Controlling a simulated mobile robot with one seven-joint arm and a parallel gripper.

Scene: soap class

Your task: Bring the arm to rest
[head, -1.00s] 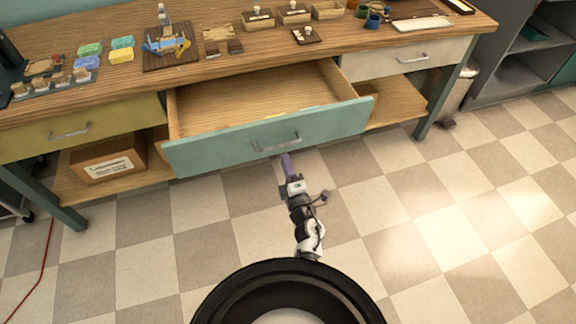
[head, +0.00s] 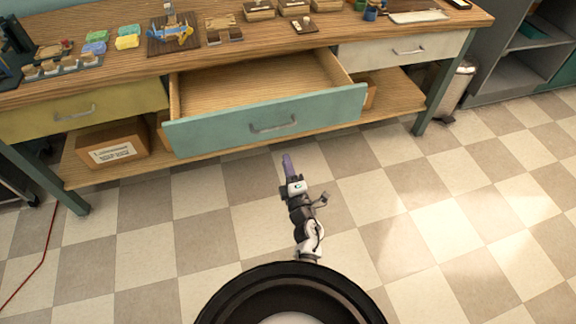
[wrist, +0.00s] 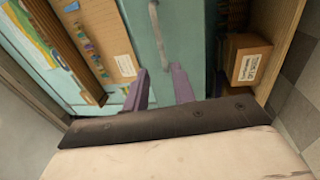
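My gripper (head: 287,158) is stretched out low over the floor in front of the workbench. In the wrist view its two purple fingers (wrist: 161,88) stand apart with nothing between them. The gripper is open and empty. The teal drawer (head: 225,132) is pulled out of the bench. Its handle (head: 274,126) shows ahead of the gripper, and the handle also shows in the wrist view (wrist: 160,35). A gap of floor shows between the fingertips and the drawer front in the head view. The visible part of the drawer's inside looks bare; the part behind its front is hidden.
The workbench (head: 255,59) carries coloured soaps, wooden trays and small tools. A closed yellow drawer (head: 35,122) is at left and a closed pale drawer (head: 375,55) at right. A cardboard box (head: 112,146) sits on the lower shelf. The tiled floor around my gripper is clear.

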